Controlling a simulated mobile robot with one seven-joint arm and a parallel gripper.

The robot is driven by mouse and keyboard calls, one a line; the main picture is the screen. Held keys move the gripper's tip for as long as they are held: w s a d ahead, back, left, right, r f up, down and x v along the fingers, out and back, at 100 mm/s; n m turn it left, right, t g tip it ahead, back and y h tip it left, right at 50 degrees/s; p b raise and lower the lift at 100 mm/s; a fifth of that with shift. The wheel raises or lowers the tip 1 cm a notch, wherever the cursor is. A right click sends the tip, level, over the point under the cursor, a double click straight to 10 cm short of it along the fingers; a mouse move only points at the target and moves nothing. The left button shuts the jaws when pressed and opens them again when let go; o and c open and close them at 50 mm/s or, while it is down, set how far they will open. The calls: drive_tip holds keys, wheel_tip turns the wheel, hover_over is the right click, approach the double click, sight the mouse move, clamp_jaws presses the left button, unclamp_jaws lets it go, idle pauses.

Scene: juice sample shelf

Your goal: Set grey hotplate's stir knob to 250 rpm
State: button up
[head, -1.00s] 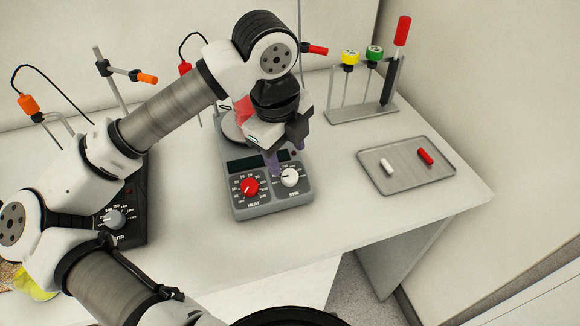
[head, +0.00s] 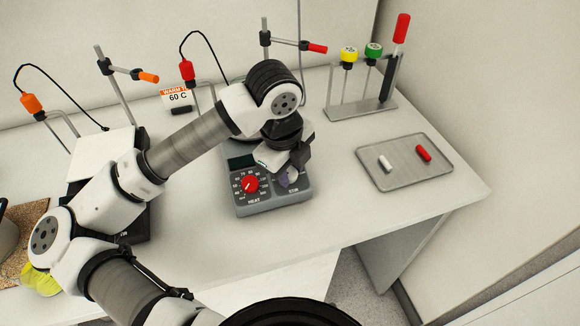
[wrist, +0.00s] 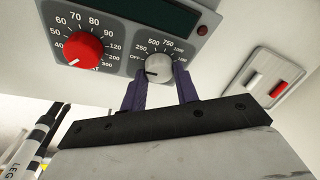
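The grey hotplate (head: 272,207) stands on the bench below my arm, its front panel facing me. Its white stir knob (wrist: 158,68) sits right of the red heat knob (wrist: 83,49). The stir scale shows OFF at left, then 500 and 750 at the top. The pointer mark seems to aim lower left, near OFF. My gripper (wrist: 159,72) has purple fingers, one on each side of the stir knob, with their tips close to it. The fingers look apart, and I cannot make out firm contact. In the head view my gripper (head: 289,179) partly covers the stir knob.
A dark hotplate (head: 137,228) stands at the left, partly behind my arm. A metal tray (head: 405,178) with a white and a red piece lies to the right. A rack (head: 362,110) with several coloured-top tools stands behind it. The bench front between is clear.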

drive_tip(key=c, duration=0.3)
drive_tip(key=shift+f+m+b, duration=0.2)
drive_tip(key=shift+m+b, duration=0.1)
drive_tip(key=shift+b, duration=0.3)
drive_tip(key=shift+f+m+b, duration=0.1)
drive_tip(key=shift+m+b, duration=0.4)
drive_tip(key=shift+b, duration=0.5)
drive_tip(key=m+b, duration=0.2)
drive_tip(key=b, duration=0.1)
drive_tip(key=shift+m+g+y, duration=0.3)
drive_tip(key=shift+y, duration=0.1)
drive_tip(key=shift+r+m+b, duration=0.25)
drive_tip(key=shift+m+b, duration=0.45)
drive_tip(key=shift+b, duration=0.25)
drive_tip(key=shift+r, duration=0.1)
drive_tip(key=o, duration=1)
